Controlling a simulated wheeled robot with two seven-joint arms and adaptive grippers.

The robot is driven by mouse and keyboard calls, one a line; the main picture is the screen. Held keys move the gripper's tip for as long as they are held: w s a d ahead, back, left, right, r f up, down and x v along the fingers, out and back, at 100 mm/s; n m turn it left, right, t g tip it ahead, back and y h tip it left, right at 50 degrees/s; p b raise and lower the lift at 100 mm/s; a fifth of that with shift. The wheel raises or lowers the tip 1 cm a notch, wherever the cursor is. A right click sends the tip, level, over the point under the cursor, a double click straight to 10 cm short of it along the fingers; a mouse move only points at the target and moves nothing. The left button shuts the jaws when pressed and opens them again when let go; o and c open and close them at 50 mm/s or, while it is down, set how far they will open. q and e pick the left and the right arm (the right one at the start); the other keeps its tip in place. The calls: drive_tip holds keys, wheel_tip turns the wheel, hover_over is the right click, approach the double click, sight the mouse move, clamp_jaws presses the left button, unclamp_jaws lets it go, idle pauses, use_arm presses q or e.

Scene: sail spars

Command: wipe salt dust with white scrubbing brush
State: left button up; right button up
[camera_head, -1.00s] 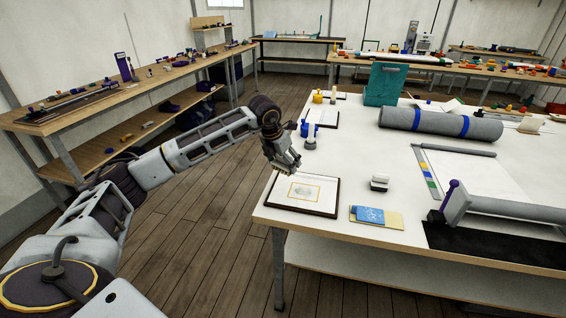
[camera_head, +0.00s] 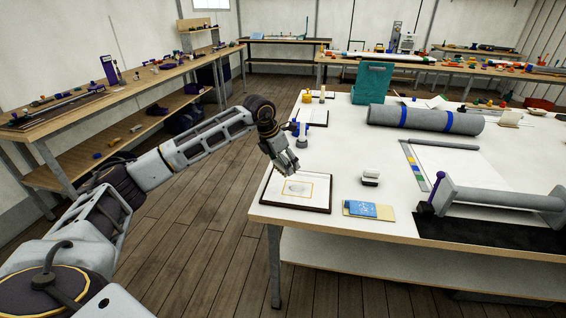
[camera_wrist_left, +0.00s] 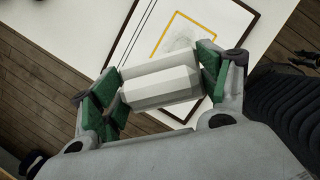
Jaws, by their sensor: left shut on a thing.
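My left gripper (camera_head: 287,167) is over the far edge of a dark-framed white board (camera_head: 321,207) at the table's near left corner. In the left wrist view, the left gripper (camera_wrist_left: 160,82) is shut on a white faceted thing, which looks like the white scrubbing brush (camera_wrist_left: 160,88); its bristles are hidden. A faint grey patch of salt dust (camera_head: 297,188) lies inside a yellow outline on the board. The salt dust (camera_wrist_left: 181,43) also shows ahead of the brush in the left wrist view. I cannot tell whether the brush touches the board. My right gripper is out of view.
A small white block with a dark band (camera_head: 371,178) and a blue packet on a tan card (camera_head: 370,210) lie right of the board. A blue-and-white upright item (camera_head: 302,137) stands behind the gripper. A grey roll (camera_head: 425,119) lies farther back. White tabletop around the block is clear.

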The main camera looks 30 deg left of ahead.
use_arm(q)
drive_tip(key=shift+m, duration=0.3)
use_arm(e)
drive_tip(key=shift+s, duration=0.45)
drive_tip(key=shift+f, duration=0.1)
